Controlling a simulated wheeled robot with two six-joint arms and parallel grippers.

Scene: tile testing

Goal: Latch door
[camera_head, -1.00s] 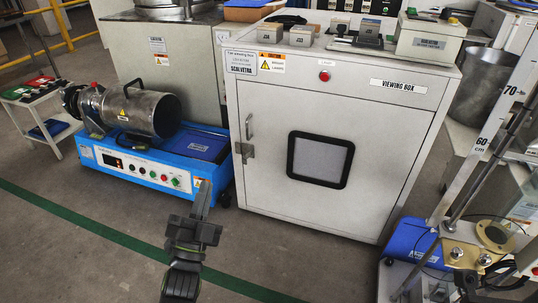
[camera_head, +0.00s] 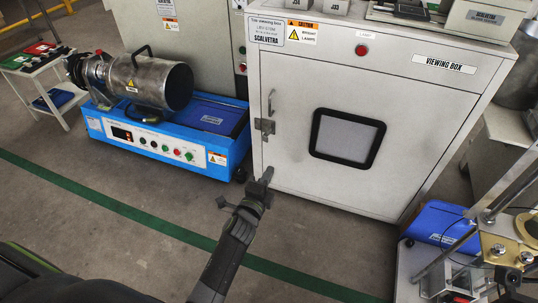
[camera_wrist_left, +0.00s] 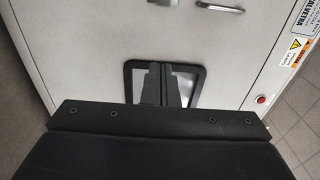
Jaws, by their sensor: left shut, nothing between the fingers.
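The viewing box door (camera_head: 285,160) is a pale panel with a dark-framed window (camera_head: 318,133). It looks closed or nearly so; a small gap cannot be ruled out. A metal latch (camera_head: 264,127) sits at its left edge, below an upright handle (camera_head: 271,102). My left gripper (camera_head: 267,174) is shut and empty, pointing at the cabinet below the latch in the picture. I see no clear contact. In the left wrist view, the shut fingers (camera_wrist_left: 162,72) overlap the window (camera_wrist_left: 198,72). The handle (camera_wrist_left: 220,8) shows at the top there; the latch is cut off.
A blue machine (camera_head: 160,145) with a metal cylinder (camera_head: 165,86) stands left of the cabinet. A metal-and-brass rig (camera_head: 510,228) and a blue box (camera_head: 440,224) stand at right. The floor (camera_head: 105,205) in front is open, crossed by a green stripe (camera_head: 185,231).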

